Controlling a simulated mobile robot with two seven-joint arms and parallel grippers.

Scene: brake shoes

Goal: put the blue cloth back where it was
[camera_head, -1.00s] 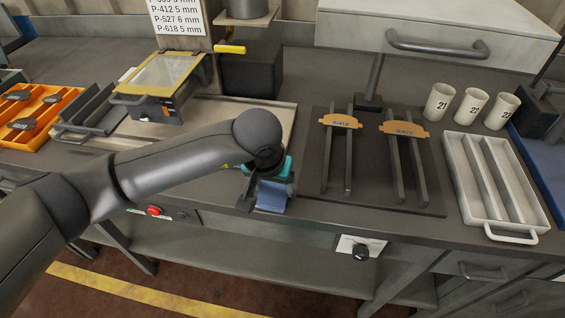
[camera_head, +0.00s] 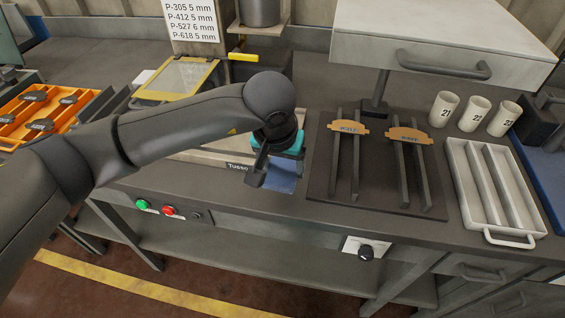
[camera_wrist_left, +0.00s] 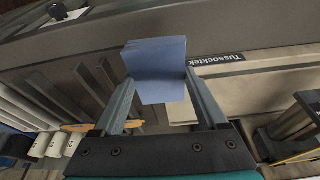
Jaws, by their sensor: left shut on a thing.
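The blue cloth (camera_head: 284,172) is in my left gripper (camera_head: 273,172), at the front edge of the workbench, left of the dark mat. In the left wrist view the folded cloth (camera_wrist_left: 156,66) sits between the two fingertips of the gripper (camera_wrist_left: 157,82), which are shut on it. In the head view my arm and gripper hide part of the cloth. I cannot tell whether the cloth touches the bench. A label reading "Tussocktek" (camera_wrist_left: 217,59) is beside it. My right gripper is not in view.
A dark mat (camera_head: 375,196) holds two rail pairs with orange-brown brake shoes (camera_head: 348,127). A white tray (camera_head: 462,170) and three numbered cups (camera_head: 474,115) stand at the right. A yellow-framed box (camera_head: 180,78) and an orange tray (camera_head: 20,120) are at the left.

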